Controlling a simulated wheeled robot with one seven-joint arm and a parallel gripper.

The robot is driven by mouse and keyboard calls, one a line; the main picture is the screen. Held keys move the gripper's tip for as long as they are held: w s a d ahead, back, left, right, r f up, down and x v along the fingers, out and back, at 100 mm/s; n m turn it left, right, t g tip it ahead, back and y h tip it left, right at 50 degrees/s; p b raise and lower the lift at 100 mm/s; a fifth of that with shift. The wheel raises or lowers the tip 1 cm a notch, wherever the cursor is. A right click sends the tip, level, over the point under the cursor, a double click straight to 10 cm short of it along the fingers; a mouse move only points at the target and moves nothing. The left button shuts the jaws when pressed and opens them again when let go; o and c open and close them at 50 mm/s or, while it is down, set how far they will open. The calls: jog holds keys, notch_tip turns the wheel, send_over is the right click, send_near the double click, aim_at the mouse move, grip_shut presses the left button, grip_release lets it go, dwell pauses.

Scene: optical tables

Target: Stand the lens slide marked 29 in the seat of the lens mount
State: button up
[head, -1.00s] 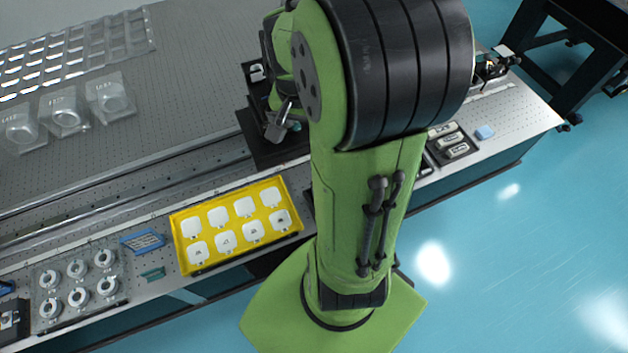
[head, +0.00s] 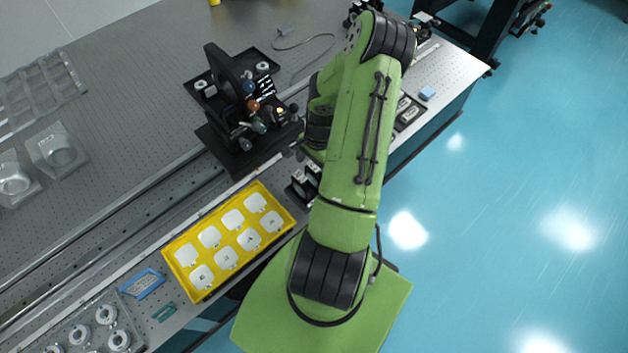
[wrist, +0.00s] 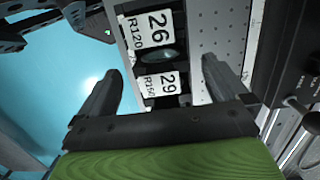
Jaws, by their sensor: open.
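The lens slide marked 29 (wrist: 158,84) shows in the wrist view with a white label, seated in a dark rack. My gripper (wrist: 161,66) is open, with one finger on each side of the rack near slide 29 and nothing held. Whether the fingers are level with the slide is hard to tell. In the head view the rack (head: 304,182) with white-labelled slides is partly behind my arm, and the gripper is mostly hidden. A black optical assembly (head: 240,135) stands on the rail; I cannot make out the lens mount's seat on it.
The slide marked 26 (wrist: 150,32) sits beside slide 29 in the same rack. A yellow tray (head: 168,252) with several white pieces lies left of the rack. A blue item (head: 142,284) and ring-shaped parts (head: 107,314) lie further left. A dark body (wrist: 296,85) stands close at the wrist view's right.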

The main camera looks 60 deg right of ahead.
aim_at(314, 175)
notch_tip(314, 175, down, 5)
jog(key=shift+r, duration=0.1)
jog(key=c, duration=1.2)
notch_tip(314, 175, up, 10)
jog(key=shift+r, duration=0.1)
jog(key=shift+s, duration=0.1)
